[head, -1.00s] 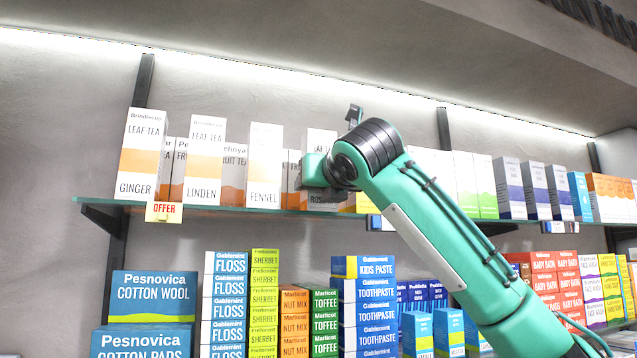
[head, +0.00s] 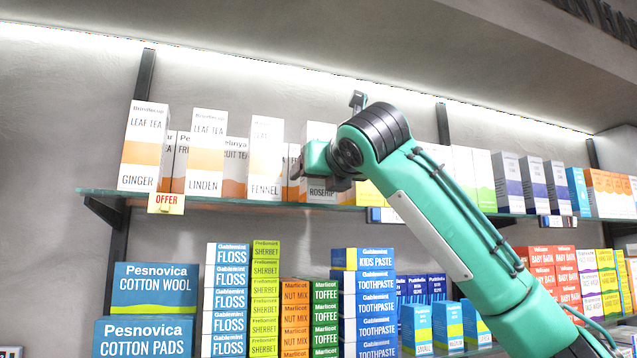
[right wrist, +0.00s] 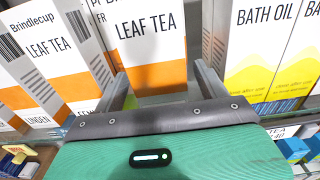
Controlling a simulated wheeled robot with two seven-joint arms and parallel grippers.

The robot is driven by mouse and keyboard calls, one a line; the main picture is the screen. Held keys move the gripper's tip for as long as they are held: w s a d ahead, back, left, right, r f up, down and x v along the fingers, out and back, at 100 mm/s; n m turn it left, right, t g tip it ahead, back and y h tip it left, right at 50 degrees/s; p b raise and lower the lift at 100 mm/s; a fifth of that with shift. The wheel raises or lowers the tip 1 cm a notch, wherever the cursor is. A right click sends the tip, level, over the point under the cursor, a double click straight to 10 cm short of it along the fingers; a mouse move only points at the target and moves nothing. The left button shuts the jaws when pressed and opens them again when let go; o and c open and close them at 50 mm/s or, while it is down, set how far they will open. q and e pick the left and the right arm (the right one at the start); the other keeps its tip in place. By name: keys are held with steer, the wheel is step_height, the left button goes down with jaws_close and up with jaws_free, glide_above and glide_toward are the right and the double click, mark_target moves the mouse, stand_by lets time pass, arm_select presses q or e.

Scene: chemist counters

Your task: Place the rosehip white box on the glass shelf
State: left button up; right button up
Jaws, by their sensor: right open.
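The rosehip box (head: 318,195), white with an orange band, stands upright on the glass shelf (head: 240,202), to the right of the fennel box. Its "ROSEHIP" label shows below my right gripper (head: 318,174), which hides its middle. In the right wrist view a white leaf tea box (right wrist: 148,40) with an orange band stands straight ahead, between the spread fingers of my right gripper (right wrist: 165,90). The fingers are open, with a gap at the right side of the box. My left gripper is not in view.
Ginger (head: 143,145), linden (head: 206,150) and fennel (head: 265,155) boxes stand to the left, with fruit tea boxes behind. Yellow-and-white bath oil boxes (right wrist: 265,50) stand close on the right. Stacked goods fill the shelf below.

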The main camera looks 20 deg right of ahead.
steer(key=s+b, duration=0.5)
steer(key=s, duration=0.5)
steer(key=shift+s+d, duration=0.2)
steer(key=shift+s, duration=0.05)
